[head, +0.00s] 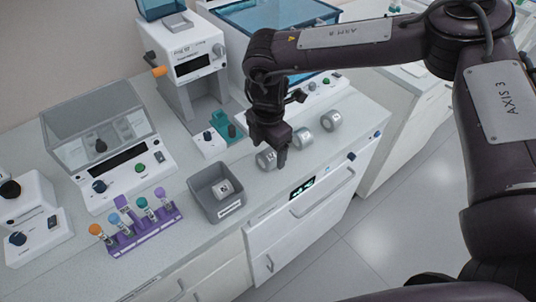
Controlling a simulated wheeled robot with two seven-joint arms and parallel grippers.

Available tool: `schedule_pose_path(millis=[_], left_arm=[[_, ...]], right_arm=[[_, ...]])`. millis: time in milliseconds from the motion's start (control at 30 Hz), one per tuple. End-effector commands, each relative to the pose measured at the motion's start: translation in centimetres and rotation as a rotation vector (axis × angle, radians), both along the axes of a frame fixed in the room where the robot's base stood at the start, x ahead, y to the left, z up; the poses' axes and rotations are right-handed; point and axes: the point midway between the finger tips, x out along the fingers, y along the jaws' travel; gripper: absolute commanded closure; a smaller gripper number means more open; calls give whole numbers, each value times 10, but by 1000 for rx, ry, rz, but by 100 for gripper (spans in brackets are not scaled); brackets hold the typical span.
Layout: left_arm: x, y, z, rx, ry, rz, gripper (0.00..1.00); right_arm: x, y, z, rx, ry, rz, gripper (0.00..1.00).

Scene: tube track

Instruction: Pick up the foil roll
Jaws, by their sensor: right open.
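Several silver foil rolls show. One foil roll (265,160) lies on the counter right at my right gripper, partly hidden by it. Another roll (302,139) lies just to the right, and a third (331,120) lies further right and back. One more roll (223,189) lies inside a grey bin (231,209) at the front of the counter. My right gripper (275,158) points down, open, over the nearest roll; I cannot tell whether its fingers touch it. My left gripper is not in view.
A purple rack (148,236) with several coloured-cap tubes stands left of the bin. A machine with a clear lid (98,119) is behind it. A white device with an orange knob (184,62) stands at the back. The counter's front edge is close to the rolls.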

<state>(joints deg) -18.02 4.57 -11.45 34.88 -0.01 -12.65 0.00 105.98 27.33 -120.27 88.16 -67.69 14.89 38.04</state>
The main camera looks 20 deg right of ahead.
Motion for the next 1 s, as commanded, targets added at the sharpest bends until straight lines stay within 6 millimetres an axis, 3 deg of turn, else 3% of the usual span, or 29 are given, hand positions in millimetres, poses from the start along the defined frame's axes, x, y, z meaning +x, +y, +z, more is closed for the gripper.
schedule_pose_path(millis=[200,433,800,1000], left_arm=[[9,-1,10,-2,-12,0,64],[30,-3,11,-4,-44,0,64],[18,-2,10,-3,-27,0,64],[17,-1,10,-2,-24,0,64]], right_arm=[[0,0,-23,-1,1,0,24],[0,0,-25,-1,0,0,24],[0,0,-25,-1,0,0,71],[0,0,-25,0,-1,0,74]])
